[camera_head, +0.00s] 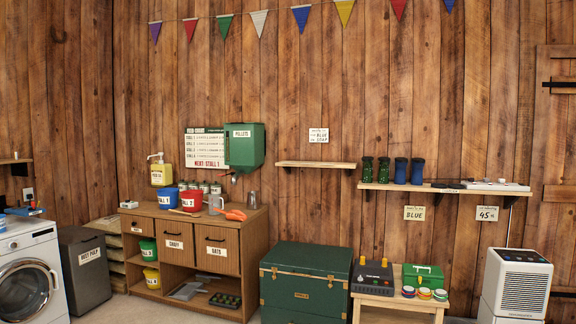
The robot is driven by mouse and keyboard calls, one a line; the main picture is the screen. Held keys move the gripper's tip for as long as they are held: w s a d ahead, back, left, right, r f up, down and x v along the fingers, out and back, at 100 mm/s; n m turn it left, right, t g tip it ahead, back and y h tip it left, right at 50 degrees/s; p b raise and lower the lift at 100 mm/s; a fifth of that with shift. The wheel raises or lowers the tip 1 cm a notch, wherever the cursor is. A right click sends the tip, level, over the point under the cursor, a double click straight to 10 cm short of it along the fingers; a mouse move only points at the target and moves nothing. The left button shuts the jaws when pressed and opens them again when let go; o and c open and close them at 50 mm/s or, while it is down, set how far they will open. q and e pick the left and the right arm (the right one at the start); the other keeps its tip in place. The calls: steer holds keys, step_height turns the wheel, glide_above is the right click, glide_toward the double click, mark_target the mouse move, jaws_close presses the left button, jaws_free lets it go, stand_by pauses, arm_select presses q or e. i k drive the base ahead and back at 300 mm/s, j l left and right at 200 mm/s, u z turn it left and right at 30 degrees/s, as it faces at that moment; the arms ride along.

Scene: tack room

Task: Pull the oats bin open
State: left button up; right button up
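The oats bin (217,262) is the right-hand wooden front in the brown cabinet (258,262) at the left of the view. It bears a white label that seems to read OATS and has a dark handle near its top. It looks shut, flush with the cabinet. A similar front labelled CHAFF (174,230) is directly to its left and also looks shut. Neither of my grippers shows in the head view.
On the cabinet top stand a blue bucket (168,198), a red bucket (191,200), a jug and an orange scoop (236,214). A green trunk (305,255) stands right of the cabinet. A dark bin (83,290) and a washing machine (45,250) stand left.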

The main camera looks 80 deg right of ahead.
mark_target(218, 248)
steer(key=z, duration=2.05)
steer(key=i+j+u, duration=0.45)
steer(key=i, duration=0.4)
steer(key=i+u, duration=0.4)
steer(key=i, duration=0.45)
